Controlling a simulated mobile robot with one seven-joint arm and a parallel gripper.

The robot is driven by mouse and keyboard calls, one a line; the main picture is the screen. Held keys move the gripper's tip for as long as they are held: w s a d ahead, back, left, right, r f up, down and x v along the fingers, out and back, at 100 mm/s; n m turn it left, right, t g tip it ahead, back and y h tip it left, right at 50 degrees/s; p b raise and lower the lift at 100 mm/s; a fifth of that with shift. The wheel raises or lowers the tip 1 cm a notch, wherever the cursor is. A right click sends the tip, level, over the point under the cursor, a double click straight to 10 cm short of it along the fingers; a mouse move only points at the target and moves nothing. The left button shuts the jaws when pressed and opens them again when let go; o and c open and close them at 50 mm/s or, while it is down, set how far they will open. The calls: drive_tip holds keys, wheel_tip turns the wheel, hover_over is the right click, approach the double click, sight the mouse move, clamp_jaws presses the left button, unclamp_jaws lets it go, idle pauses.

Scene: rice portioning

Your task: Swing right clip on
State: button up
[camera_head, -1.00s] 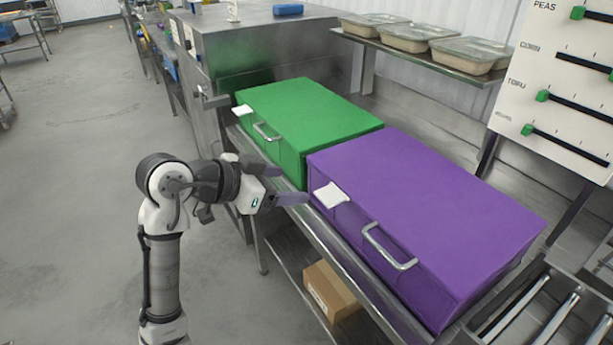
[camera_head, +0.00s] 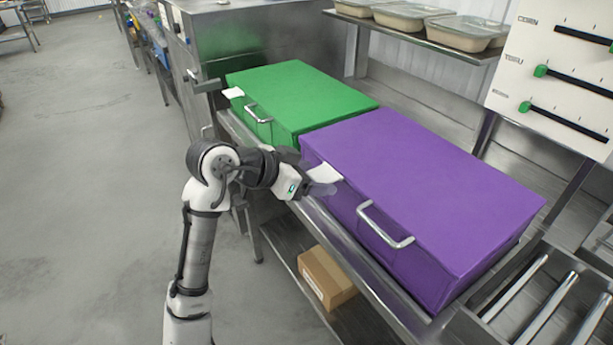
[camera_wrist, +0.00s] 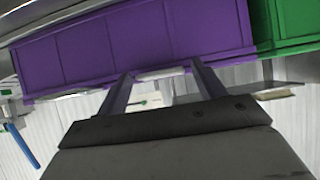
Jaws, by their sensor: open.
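The purple box (camera_head: 430,180) stands on the steel bench with a white clip (camera_head: 325,173) sticking out at the left end of its front top edge. My gripper (camera_head: 320,187) is open, just in front of and slightly below this clip, and partly overlaps it in the head view. In the wrist view my fingers (camera_wrist: 162,80) point at the purple box (camera_wrist: 130,45), and a white strip (camera_wrist: 162,72), seemingly the clip, lies between the fingertips. I cannot tell whether they touch it. The green box (camera_head: 300,95) at the left has its own white clip (camera_head: 232,93).
Each box has a metal handle, the purple one's (camera_head: 383,227) being right of my gripper. A cardboard box (camera_head: 327,278) sits on the lower shelf. Rollers (camera_head: 545,300) are at the right. Lidded trays (camera_head: 410,27) stand on a back shelf. The floor at left is clear.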

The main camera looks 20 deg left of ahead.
drive_tip(key=c, duration=0.6)
drive_tip(key=shift+o, duration=0.4)
drive_tip(key=shift+w+d+f+b, duration=0.1)
drive_tip(key=shift+d+f+b, duration=0.05)
drive_tip(key=shift+f+b, duration=0.35)
drive_tip(key=shift+w+d+f+b, duration=0.1)
drive_tip(key=shift+f+b, duration=0.3)
drive_tip(key=shift+f, duration=0.1)
drive_tip(key=shift+b+x, duration=0.5)
drive_tip(key=shift+x, duration=0.95)
drive_tip(key=shift+w+d, duration=0.25)
drive_tip(key=shift+w, duration=0.1)
